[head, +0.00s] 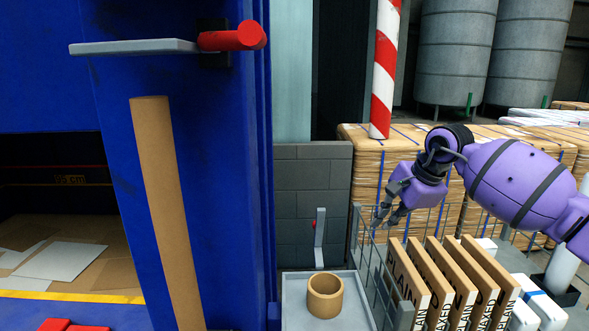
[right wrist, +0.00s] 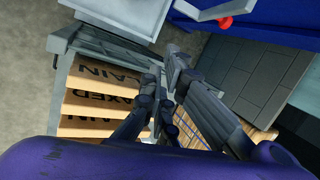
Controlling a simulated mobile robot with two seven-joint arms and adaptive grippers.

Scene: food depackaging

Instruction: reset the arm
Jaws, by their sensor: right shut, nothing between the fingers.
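My right arm comes in from the right in the head view. Its right gripper (head: 391,215) hangs in the air at the back of the wire basket, above and behind the row of boxes. The fingers are shut with nothing between them. The right gripper also shows in the right wrist view (right wrist: 163,98), with the printed boxes (right wrist: 100,105) to its left and below it. My left gripper is in neither view.
Several brown printed boxes (head: 432,283) stand in a wire basket (head: 372,277). Left of it, a grey tray (head: 295,300) holds a brown ring (head: 325,296). A blue machine (head: 215,180) with a red-ended lever (head: 232,38) fills the left. Wrapped pallets (head: 365,165) stand behind.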

